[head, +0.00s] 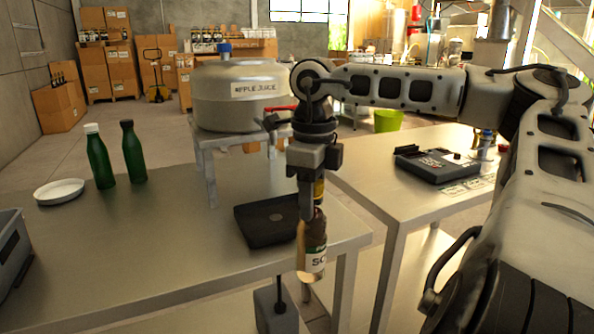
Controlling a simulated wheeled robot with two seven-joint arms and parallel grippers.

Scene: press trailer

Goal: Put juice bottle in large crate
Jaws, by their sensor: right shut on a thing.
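My right gripper (309,208) hangs pointing down near the front right corner of the metal table. It is shut on the juice bottle (313,250), a small bottle with a brown body and a white label. The bottle is held upright by its upper part, which the fingers partly hide. A grey crate (12,258) shows only in part at the left edge of the view, far from the bottle; I cannot tell if it is the large crate. My left gripper is not in view.
A black tray (268,220) lies on the metal table (165,240) just left of the bottle. Two green bottles (100,158) (133,153) and a white dish (60,192) stand further left. An apple juice tank (240,95) stands behind. The table's middle is clear.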

